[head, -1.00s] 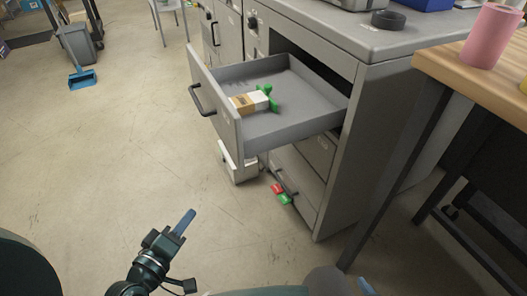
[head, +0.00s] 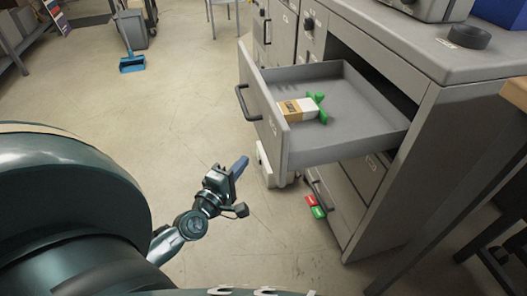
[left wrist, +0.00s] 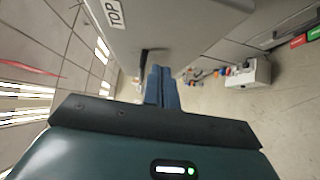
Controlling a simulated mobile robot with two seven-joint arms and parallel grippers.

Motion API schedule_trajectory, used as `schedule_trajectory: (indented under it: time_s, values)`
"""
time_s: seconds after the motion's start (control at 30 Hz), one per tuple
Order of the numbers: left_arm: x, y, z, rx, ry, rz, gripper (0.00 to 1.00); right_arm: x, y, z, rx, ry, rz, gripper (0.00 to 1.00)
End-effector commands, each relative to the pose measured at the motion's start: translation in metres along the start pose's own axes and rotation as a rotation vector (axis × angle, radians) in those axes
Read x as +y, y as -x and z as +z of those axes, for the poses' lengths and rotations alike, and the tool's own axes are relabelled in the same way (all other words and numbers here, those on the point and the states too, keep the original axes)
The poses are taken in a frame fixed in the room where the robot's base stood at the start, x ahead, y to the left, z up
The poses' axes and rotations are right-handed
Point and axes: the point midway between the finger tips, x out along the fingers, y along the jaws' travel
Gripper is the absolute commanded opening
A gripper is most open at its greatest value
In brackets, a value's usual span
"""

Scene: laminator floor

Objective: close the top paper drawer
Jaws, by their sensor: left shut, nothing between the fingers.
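The top paper drawer (head: 350,137) is pulled far out of the grey cabinet (head: 438,150). Its front panel (head: 262,112) has a dark bar handle (head: 247,103). A tan and white pack and a green object lie inside the drawer. My left gripper (head: 239,166) is below and in front of the drawer front, apart from it in the head view. In the left wrist view its blue fingers (left wrist: 162,88) are together and empty. The front panel with a TOP label (left wrist: 114,13) and the dark handle (left wrist: 145,57) show beyond them. My right gripper is not in view.
A white box (head: 266,166) stands on the floor by the cabinet. A wooden table edge (head: 515,92) is at the right. Open floor (head: 190,95) lies to the left.

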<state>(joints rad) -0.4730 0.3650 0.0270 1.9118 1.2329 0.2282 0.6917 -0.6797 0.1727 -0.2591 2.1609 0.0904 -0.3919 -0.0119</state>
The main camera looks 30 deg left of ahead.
Motion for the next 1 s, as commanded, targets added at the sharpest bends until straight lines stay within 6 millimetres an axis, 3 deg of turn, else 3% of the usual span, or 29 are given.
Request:
schedule_trajectory:
  time_s: [0.2, 0.4, 1.0]
  values:
    - [0.003, -0.042, 0.006, -0.002, 0.003, 0.001, 0.00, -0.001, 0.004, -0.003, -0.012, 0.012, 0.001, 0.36]
    - [0.001, -0.058, 0.024, -0.001, 0.001, -0.001, 0.00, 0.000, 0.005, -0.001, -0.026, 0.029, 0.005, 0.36]
    - [0.000, -0.065, 0.031, -0.001, -0.001, -0.001, 0.00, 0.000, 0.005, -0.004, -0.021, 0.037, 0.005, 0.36]
